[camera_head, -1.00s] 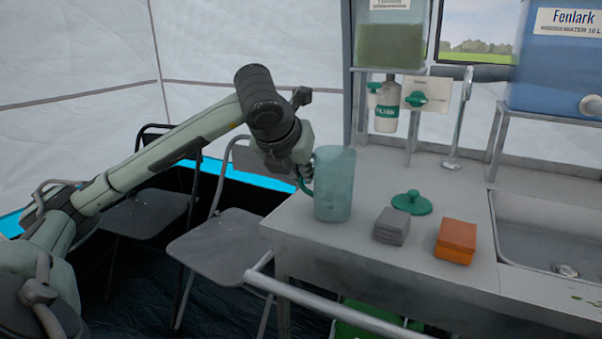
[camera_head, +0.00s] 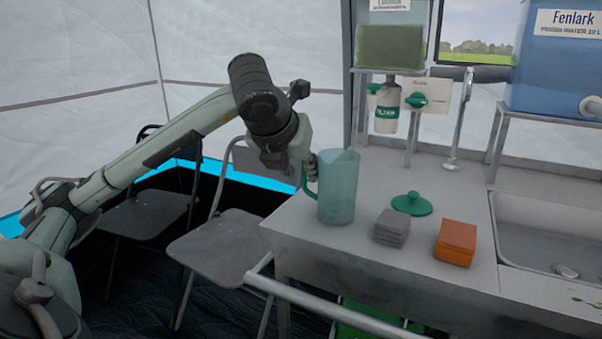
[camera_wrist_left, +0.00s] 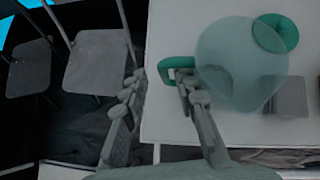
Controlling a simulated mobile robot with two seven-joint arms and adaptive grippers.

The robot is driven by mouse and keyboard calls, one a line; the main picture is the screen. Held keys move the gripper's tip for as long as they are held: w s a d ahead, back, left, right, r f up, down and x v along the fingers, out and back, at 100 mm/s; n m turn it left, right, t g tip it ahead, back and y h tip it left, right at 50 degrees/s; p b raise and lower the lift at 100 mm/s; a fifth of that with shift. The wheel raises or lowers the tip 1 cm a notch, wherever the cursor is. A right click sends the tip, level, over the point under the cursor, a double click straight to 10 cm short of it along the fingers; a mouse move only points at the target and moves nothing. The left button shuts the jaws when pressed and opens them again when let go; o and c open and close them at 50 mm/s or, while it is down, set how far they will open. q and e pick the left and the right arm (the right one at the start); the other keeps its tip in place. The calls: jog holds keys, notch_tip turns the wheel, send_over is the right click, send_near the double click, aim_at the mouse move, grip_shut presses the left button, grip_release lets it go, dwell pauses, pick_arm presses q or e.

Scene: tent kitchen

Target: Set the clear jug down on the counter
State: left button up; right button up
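The clear jug (camera_head: 338,190), bluish and see-through with a green handle (camera_head: 309,180), is upright near the counter's (camera_head: 310,250) left end; its base appears to rest on the top. My left gripper (camera_head: 306,165) is at the handle side of the jug. In the left wrist view, the gripper (camera_wrist_left: 158,95) has its fingers spread apart. The right finger is close to the handle (camera_wrist_left: 178,66) and overlaps its lower edge; whether they touch is unclear. The left finger is well away from the handle. The right gripper is out of view.
A green lid (camera_head: 411,204), a grey stack (camera_head: 391,228) and an orange block (camera_head: 456,242) lie right of the jug. The sink (camera_head: 550,235) is farther right. A filter unit (camera_head: 387,105) stands behind. Folding chairs (camera_head: 222,245) are left of the counter.

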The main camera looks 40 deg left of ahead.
pick_arm(q)
jog(key=p+v, duration=0.2)
jog(key=v, duration=0.8)
pick_arm(e)
jog(key=f, duration=0.4)
jog(key=shift+a+f, duration=0.2)
jog(key=shift+f, duration=0.05)
